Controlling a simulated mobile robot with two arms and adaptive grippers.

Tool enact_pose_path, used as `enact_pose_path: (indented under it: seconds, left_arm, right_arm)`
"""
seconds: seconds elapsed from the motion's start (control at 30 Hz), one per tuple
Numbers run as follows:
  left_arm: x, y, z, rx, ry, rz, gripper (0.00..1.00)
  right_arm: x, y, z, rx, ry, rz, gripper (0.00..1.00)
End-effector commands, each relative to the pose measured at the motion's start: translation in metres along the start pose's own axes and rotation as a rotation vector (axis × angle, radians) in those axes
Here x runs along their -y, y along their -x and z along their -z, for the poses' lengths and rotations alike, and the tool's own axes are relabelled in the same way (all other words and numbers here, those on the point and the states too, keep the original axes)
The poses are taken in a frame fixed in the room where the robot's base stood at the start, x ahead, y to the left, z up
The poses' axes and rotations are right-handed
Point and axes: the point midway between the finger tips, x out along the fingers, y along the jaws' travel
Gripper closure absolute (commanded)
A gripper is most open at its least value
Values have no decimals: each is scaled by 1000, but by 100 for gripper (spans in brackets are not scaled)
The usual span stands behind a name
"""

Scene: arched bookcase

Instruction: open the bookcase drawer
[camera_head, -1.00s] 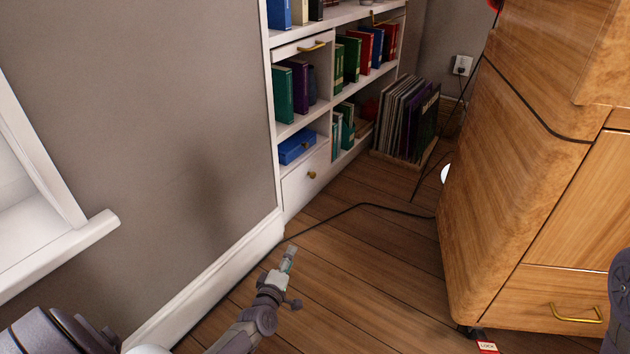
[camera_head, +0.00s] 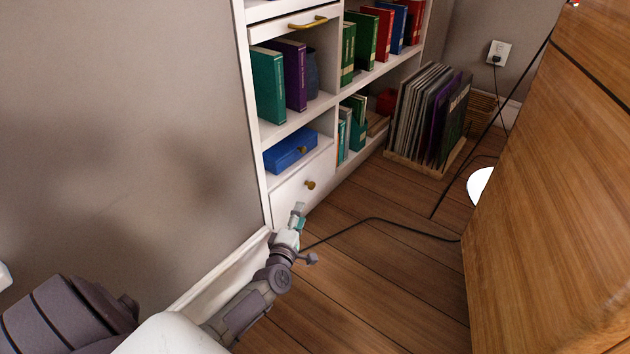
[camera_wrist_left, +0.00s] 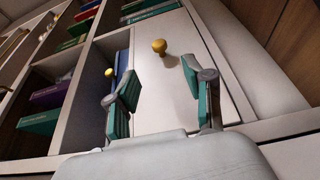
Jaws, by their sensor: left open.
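The white bookcase (camera_head: 329,97) stands against the grey wall. Its low drawer (camera_head: 291,194) has a round brass knob (camera_head: 310,185) and looks closed. A higher drawer (camera_head: 285,27) with a brass bar handle (camera_head: 307,23) is near the top of the view. My left gripper (camera_head: 298,210) is just in front of the low drawer, below its knob. In the left wrist view, my left gripper (camera_wrist_left: 162,100) is open and empty, with teal finger pads. The knob (camera_wrist_left: 159,46) lies beyond the fingertips, between them and apart from them.
A blue box (camera_head: 289,152) sits in the compartment above the low drawer. A crate of records (camera_head: 430,112) stands on the floor beside the bookcase. A black cable (camera_head: 385,221) crosses the wooden floor. A large wooden cabinet (camera_head: 545,200) fills the right side.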

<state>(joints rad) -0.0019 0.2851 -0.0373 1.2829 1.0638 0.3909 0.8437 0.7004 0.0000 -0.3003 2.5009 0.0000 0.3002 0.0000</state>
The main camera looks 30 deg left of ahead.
Motion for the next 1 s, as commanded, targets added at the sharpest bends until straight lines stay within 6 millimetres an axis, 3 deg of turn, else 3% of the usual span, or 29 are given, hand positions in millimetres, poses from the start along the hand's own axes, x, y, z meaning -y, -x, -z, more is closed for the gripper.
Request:
enact_pose_path:
  seconds: [0.6,0.8,1.0]
  left_arm:
    - [4,-115,0,-1,1,-2,48]
    - [2,-131,0,1,-1,0,48]
    - [0,-133,0,1,-1,1,48]
  right_arm:
    - [13,65,22,1,0,0,60]
    - [15,72,25,0,0,1,60]
    - [15,72,25,0,0,1,60]
